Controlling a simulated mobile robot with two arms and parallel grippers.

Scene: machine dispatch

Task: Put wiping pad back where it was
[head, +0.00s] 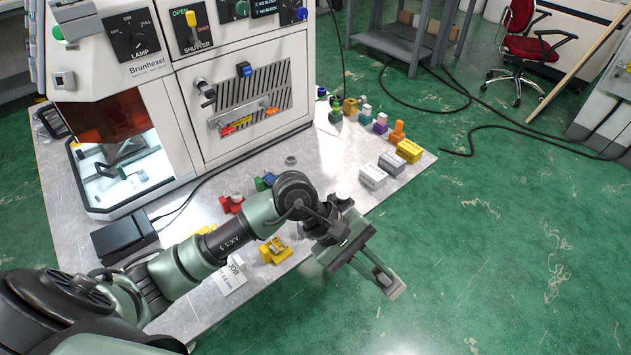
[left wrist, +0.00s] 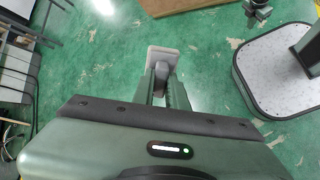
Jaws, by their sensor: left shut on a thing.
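The wiping pad (head: 396,291) is a small pale grey-beige block at the tip of my left gripper (head: 384,277). My left gripper is shut on it and holds it out past the front right edge of the metal table, over the green floor. In the left wrist view the pad (left wrist: 163,50) shows its flat pale face beyond the fingers (left wrist: 160,86), which close on its grey grip.
The table (head: 335,150) carries the Brunhexel machine (head: 230,130), a black box (head: 124,238), a yellow block (head: 275,251), grey blocks (head: 372,176) and several coloured parts along the right edge. The floor (head: 500,260) right of the table is open.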

